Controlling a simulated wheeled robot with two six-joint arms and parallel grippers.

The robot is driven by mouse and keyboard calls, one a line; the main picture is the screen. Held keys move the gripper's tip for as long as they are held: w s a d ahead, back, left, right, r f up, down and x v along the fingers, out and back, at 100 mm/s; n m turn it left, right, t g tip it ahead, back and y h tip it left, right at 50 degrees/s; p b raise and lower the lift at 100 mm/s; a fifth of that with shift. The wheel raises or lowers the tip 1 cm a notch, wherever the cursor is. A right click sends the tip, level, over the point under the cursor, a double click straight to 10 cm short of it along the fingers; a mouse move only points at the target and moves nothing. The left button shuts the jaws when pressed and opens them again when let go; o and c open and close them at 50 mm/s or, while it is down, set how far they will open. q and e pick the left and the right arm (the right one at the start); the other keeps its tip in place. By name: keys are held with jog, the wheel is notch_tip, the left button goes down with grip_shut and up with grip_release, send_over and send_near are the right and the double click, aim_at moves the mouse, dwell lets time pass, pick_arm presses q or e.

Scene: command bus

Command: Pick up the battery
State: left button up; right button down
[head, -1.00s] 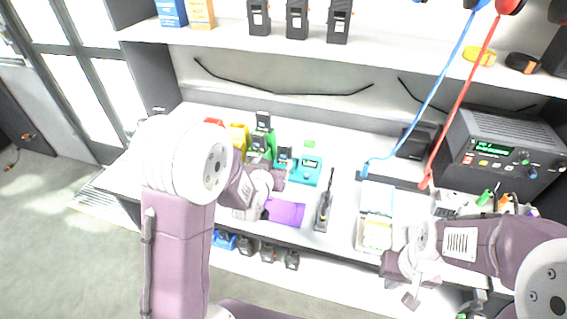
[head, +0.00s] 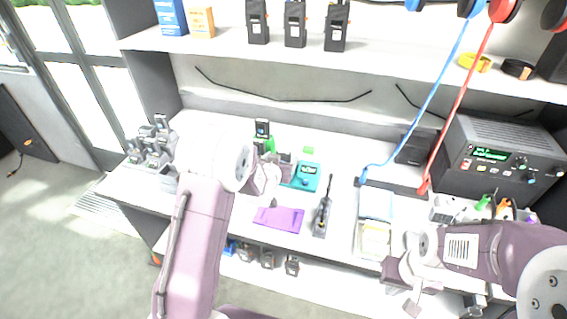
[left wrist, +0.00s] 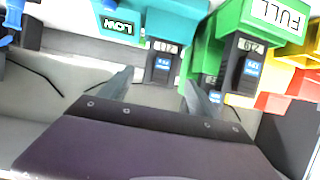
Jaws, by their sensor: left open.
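In the left wrist view a dark battery (left wrist: 163,62) with a blue label sits in a teal charger (left wrist: 124,22) marked LOW. Another dark battery (left wrist: 246,68) sits in a green charger (left wrist: 268,18) marked FULL. My left gripper (left wrist: 158,92) is open, its two fingers apart below the batteries in the picture, with the LOW charger's battery showing between them; I see no contact. In the head view my left gripper (head: 282,176) is beside the teal charger (head: 306,176), its jaws partly hidden. My right gripper (head: 410,300) hangs at the bench's front edge; its jaws are unclear.
A purple mat (head: 279,218) and a handheld radio (head: 322,214) lie near the front edge. A rack of radios (head: 152,146) stands at the left end. A shelf (head: 330,60) overhangs the bench.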

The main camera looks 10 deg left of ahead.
pick_arm(q)
jog(key=c, duration=1.6)
jog(key=shift+o, duration=0.2)
jog(key=shift+r, duration=0.1)
jog(key=s+d+r+p, duration=0.1)
jog(key=s+d+r, duration=0.4)
jog(key=s+r, duration=0.5)
jog(key=shift+s+d+r, duration=0.2)
jog(key=shift+s+r, duration=0.05)
jog(key=shift+r, duration=0.2)
